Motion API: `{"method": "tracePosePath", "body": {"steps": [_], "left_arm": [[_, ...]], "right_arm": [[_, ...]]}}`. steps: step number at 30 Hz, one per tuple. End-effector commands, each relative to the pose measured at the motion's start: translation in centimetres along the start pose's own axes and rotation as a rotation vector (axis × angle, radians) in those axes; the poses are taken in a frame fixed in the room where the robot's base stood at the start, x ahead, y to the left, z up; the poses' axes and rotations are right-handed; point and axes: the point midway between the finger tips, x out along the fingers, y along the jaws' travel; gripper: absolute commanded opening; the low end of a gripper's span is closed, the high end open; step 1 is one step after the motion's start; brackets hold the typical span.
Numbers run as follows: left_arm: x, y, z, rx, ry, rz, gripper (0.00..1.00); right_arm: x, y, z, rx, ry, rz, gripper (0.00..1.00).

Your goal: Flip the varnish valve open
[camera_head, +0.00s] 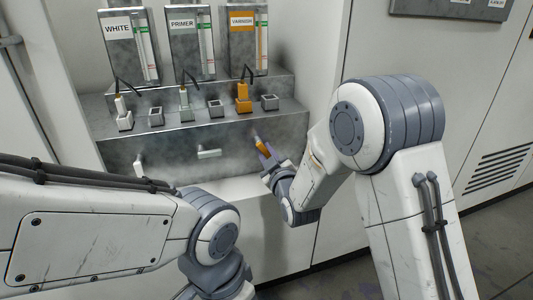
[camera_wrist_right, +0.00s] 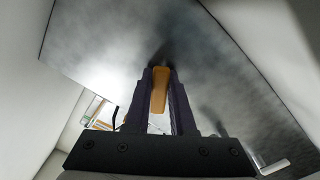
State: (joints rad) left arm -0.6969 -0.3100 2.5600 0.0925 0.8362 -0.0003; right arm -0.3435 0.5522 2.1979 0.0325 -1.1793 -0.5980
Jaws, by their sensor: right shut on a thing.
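The varnish valve is an orange lever (camera_head: 260,143) on the grey front face of the dispenser, below the VARNISH panel (camera_head: 242,36). In the head view the lever is tilted and partly hidden by my right gripper (camera_head: 267,158). In the right wrist view, the orange lever (camera_wrist_right: 160,90) lies between the two dark fingers of my right gripper (camera_wrist_right: 161,80), which is shut on it. My left arm crosses the lower left of the head view, but its gripper is out of the picture.
A pale primer lever (camera_head: 209,153) lies sideways on the same face; a white lever (camera_head: 138,165) is further left. Nozzles, including an orange one (camera_head: 243,97), stand in holders on the ledge above. A cabinet wall is close on the right.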

Motion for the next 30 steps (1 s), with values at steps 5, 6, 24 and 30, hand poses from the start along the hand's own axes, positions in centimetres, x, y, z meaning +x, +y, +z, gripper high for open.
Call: {"method": "tracePosePath", "body": {"steps": [5,6,24,30], "left_arm": [[0.7,-0.1,0.0,0.0,0.0,0.0,0.53],[0.9,-0.1,0.1,0.0,0.0,0.0,0.53],[2.1,-0.1,0.1,0.0,0.0,0.0,0.53],[2.3,-0.2,0.1,0.0,0.0,0.0,0.53]], "right_arm": [[0.0,-0.6,0.0,0.129,0.003,-0.001,0.0],[0.0,-0.7,0.0,0.161,0.003,-0.001,0.0],[0.0,-1.7,-0.5,0.548,0.001,-0.003,0.0],[0.0,-1.8,-0.5,0.592,0.0,-0.003,0.0]]}}
